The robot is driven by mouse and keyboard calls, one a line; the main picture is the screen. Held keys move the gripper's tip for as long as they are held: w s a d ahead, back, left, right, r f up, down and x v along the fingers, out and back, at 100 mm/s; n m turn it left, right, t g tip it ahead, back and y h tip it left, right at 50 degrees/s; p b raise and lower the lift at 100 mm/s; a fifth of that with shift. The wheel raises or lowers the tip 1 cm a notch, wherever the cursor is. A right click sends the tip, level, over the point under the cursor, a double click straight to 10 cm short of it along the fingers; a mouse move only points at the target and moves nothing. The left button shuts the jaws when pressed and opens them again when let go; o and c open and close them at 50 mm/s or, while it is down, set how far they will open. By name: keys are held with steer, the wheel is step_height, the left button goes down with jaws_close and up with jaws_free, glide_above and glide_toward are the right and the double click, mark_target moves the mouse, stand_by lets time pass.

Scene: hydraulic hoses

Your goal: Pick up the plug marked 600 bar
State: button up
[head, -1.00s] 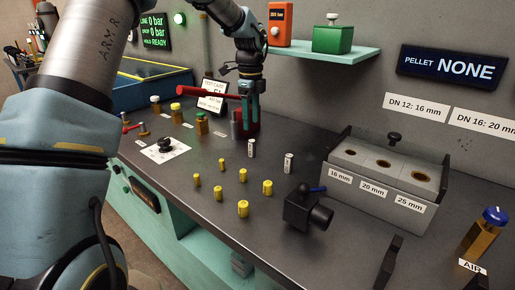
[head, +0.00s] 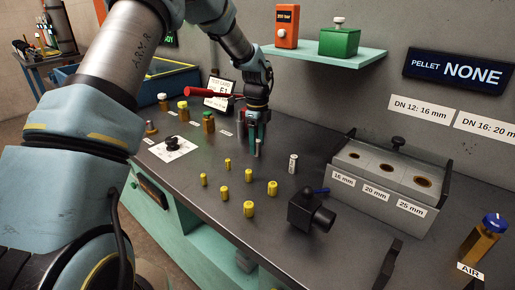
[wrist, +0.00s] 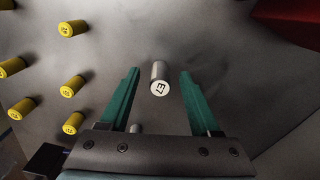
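My gripper (head: 257,146) is open and points down at the bench in the head view. It is over a small grey plug (head: 257,153), partly hidden by the fingers. In the wrist view a grey plug with a white end (wrist: 159,80) lies between the two teal fingers, apart from both. Its end mark looks like "E7". A second grey cylinder (wrist: 137,128) shows at the palm's edge, mostly hidden. Another grey-white plug (head: 293,163) stands right of my gripper in the head view. I cannot read "600 bar" on any plug.
Several yellow cylinders (head: 249,208) stand in front of my gripper. A black valve-like block (head: 310,211) and a grey holed block (head: 347,183) are to the right. A red bar (head: 204,92) and capped brown fittings (head: 208,122) are at the back left. A teal shelf (head: 330,58) hangs above.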

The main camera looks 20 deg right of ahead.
jaws_close()
stand_by(0.7)
